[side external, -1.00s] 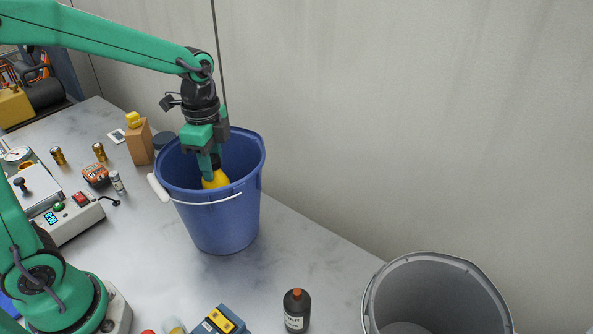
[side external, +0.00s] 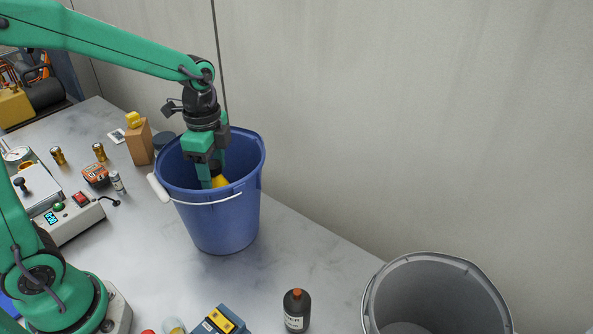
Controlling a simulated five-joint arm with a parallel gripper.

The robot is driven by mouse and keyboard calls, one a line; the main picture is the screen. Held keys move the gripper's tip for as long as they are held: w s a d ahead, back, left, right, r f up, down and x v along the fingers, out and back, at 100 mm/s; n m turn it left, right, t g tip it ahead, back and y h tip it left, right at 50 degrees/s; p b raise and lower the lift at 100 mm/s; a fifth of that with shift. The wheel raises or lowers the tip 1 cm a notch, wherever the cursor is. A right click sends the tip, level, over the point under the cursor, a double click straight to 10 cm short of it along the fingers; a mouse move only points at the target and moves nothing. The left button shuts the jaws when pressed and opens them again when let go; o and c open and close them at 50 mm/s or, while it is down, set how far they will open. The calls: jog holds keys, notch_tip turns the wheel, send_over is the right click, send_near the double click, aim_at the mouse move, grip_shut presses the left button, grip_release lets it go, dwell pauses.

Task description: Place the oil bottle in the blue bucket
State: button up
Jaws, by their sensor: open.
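The blue bucket (side external: 215,222) stands upright on the worktop near the wall, its white handle hanging over the front. My gripper (side external: 210,172) reaches down inside its rim with the jaws open. A yellow bottle with a dark cap (side external: 220,181), which looks like the oil bottle, is inside the bucket by my fingers. Only its upper part shows; the front wall of the bucket hides the rest, so I cannot tell whether it touches the bottom.
A grey bucket (side external: 372,300) stands at the lower right. A dark bottle with an orange cap (side external: 296,312) stands left of it. A brown box (side external: 139,146) stands behind the blue bucket to the left. A white device (side external: 70,218) and small items fill the left side.

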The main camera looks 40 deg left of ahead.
jog(key=shift+r, duration=0.1)
notch_tip(320, 180, up, 12)
dwell(0.7)
jog(key=shift+s+r, duration=0.1)
dwell(0.4)
jog(key=s+n+t, duration=0.1)
jog(key=s+n, duration=0.2)
jog(key=s+a+f+n+t, duration=0.1)
jog(key=s+n+t, duration=0.1)
jog(key=s+n, duration=0.2)
jog(key=s+f+n+t, duration=0.1)
jog(key=s+n+t, duration=0.1)
jog(key=s+n, duration=0.2)
jog(key=shift+s+a+f, duration=0.1)
jog(key=shift+s+a, duration=0.05)
jog(key=shift+a, duration=0.05)
jog(key=shift+s+f+n+t, duration=0.3)
jog(key=shift+s+f+n, duration=0.25)
jog(key=shift+n, duration=0.35)
